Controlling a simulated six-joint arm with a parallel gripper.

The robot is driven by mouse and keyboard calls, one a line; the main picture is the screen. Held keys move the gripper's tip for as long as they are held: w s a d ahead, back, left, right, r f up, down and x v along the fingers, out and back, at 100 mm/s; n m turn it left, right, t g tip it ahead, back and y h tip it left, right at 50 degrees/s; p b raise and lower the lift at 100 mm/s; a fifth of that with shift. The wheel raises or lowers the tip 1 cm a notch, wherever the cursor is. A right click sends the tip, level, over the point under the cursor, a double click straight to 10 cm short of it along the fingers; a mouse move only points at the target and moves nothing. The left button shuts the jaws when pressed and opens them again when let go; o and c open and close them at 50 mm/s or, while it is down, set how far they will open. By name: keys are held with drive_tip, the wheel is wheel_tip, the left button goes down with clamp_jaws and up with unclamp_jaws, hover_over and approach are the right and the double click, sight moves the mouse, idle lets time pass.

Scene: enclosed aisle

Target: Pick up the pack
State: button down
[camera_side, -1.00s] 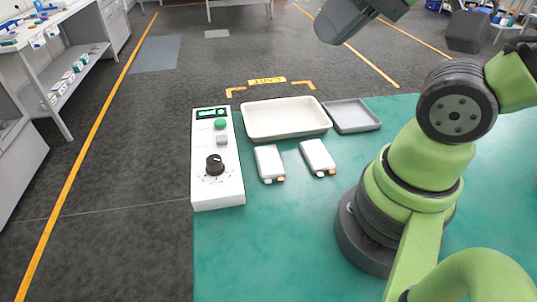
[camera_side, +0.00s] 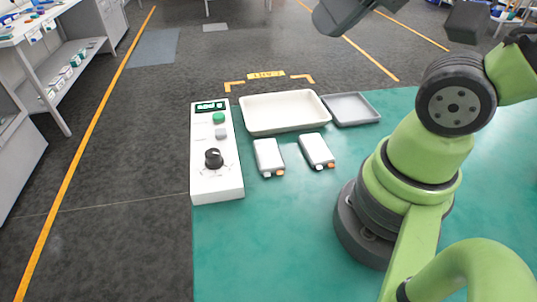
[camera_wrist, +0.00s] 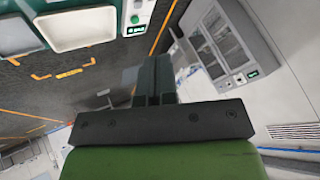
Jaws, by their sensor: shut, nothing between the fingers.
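Two white packs lie flat on the green table, side by side with a gap between them. The left pack (camera_side: 269,156) and the right pack (camera_side: 316,150) each have an orange and a pale tab at the near end. My gripper (camera_wrist: 154,78) shows in the wrist view with its dark fingers together and empty. In the side view only dark grey parts of my arm's end show at the top edge, well above the table and away from both packs. I cannot make out either pack in the wrist view.
A cream tray (camera_side: 284,126) stands behind the packs, with a shallow grey tray (camera_side: 351,122) to its right. A white control box (camera_side: 213,185) with a black knob stands at the left table edge. The green table in front of the packs (camera_side: 265,240) is clear.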

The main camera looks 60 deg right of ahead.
drive_tip(key=shift+c, duration=1.1)
unclamp_jaws()
drive_tip(key=n+g+h, duration=0.2)
drive_tip(key=n+g, duration=0.5)
drive_tip(key=n, duration=2.4)
hover_over(268, 151)
wheel_tip(268, 151, down, 25)
drive_tip(key=shift+d+f, duration=0.1)
drive_tip(key=shift+d, duration=0.05)
drive_tip(key=shift+a+f, duration=0.2)
drive_tip(key=shift+f, duration=2.75)
